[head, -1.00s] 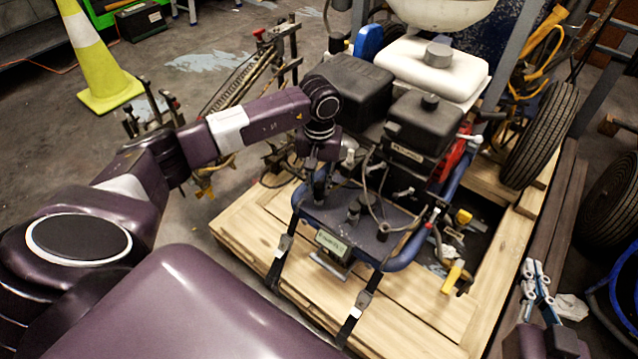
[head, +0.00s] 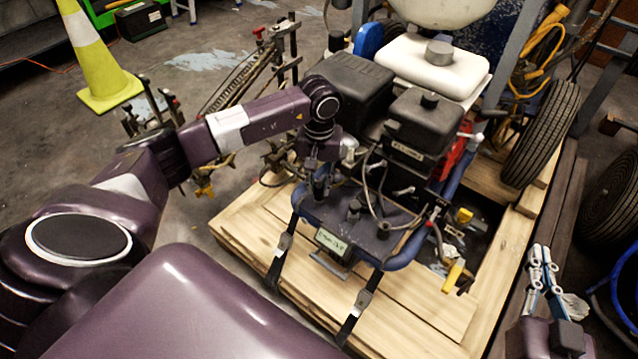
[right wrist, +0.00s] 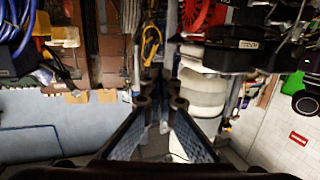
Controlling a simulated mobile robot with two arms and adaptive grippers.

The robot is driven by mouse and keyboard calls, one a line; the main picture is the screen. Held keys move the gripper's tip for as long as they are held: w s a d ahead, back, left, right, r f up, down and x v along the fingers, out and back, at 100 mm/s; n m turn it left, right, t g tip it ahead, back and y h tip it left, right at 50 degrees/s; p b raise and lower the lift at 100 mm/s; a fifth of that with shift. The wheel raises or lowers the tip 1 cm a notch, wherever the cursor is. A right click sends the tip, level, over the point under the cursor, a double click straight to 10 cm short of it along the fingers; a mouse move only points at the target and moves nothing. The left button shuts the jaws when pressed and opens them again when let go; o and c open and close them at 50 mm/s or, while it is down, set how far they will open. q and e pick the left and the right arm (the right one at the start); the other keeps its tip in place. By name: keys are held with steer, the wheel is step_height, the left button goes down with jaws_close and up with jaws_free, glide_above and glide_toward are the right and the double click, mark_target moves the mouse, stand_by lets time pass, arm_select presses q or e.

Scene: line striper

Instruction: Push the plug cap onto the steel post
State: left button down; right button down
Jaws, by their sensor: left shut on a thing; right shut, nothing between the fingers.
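My left gripper (head: 319,190) points down over the dark blue deck (head: 340,225) at the engine's near-left side. It is shut on a small dark thing, probably the plug cap; the fingers and the dark surroundings mostly hide it. A short dark upright fitting (head: 354,210) stands on the deck just right of that gripper; I cannot tell whether it is the steel post. My right gripper (head: 541,258) is shut and empty at the right, well away from the deck. Its blue-padded fingers also show in the right wrist view (right wrist: 158,100).
A dark cable (head: 372,205) loops over the deck beside the engine (head: 420,125). A small display box (head: 333,242) sits at the deck's front. The machine stands strapped on a wooden pallet (head: 420,310). A black tyre (head: 543,133) stands at the right.

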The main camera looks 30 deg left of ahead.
arm_select(q)
steer(key=shift+f, duration=0.1)
arm_select(e)
steer(key=shift+w+a+r+t, duration=0.1)
steer(key=shift+r+t, duration=0.2)
steer(key=shift+r, duration=0.2)
steer(key=shift+r, duration=0.15)
arm_select(q)
steer(key=shift+f, duration=0.1)
arm_select(e)
steer(key=shift+r, duration=0.25)
arm_select(q)
steer(key=shift+f, duration=0.1)
arm_select(e)
steer(key=shift+a+r+t+y, duration=0.15)
steer(key=shift+r+t+y, duration=0.15)
steer(key=shift+r, duration=0.05)
arm_select(q)
steer(key=c, duration=1.7)
jaws_free()
steer(key=shift+o, duration=0.5)
steer(key=shift+o, duration=1.1)
